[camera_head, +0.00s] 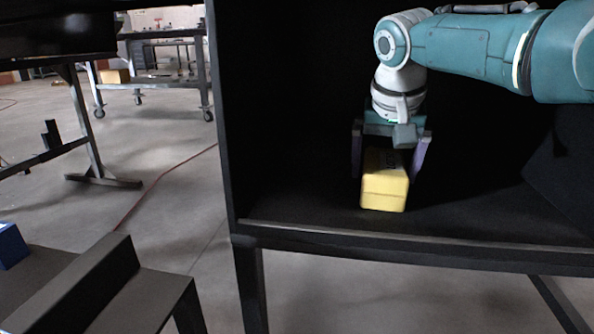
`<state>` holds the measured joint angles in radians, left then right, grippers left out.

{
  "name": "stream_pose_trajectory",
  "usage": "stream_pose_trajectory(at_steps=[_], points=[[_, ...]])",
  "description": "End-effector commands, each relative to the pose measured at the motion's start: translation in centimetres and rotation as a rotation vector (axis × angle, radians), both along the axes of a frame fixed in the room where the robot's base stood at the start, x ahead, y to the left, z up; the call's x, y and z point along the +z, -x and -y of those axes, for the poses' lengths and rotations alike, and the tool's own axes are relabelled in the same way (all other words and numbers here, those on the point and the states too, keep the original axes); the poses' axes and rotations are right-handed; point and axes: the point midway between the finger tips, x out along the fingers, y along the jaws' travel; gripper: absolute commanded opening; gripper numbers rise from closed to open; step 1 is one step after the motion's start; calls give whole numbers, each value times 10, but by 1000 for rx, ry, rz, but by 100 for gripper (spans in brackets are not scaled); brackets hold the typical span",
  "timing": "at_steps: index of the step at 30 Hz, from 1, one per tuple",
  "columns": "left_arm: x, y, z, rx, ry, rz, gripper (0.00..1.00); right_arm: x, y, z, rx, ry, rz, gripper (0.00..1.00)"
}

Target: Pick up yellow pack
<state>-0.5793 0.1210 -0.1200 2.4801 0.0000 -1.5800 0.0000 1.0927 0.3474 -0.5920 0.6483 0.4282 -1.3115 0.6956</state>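The gripper body hides the pack's back end. My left gripper is out of view.
The black box (440,232) has a left wall (225,130) and a raised front lip close to the pack. A dark bench (85,285) with a blue item (11,245) stands at the lower left. Wheeled tables stand behind on open floor.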

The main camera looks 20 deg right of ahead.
Motion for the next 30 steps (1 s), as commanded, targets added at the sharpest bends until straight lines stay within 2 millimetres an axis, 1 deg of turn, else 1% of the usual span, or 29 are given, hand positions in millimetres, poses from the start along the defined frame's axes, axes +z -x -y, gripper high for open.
stream_pose_trajectory(at_steps=[8,9,30], points=[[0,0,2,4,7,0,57,-1,0,0,0,0,0,100],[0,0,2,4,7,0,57,-1,0,0,0,0,0,99],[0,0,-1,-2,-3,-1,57,-1,0,0,0,0,0,20]])
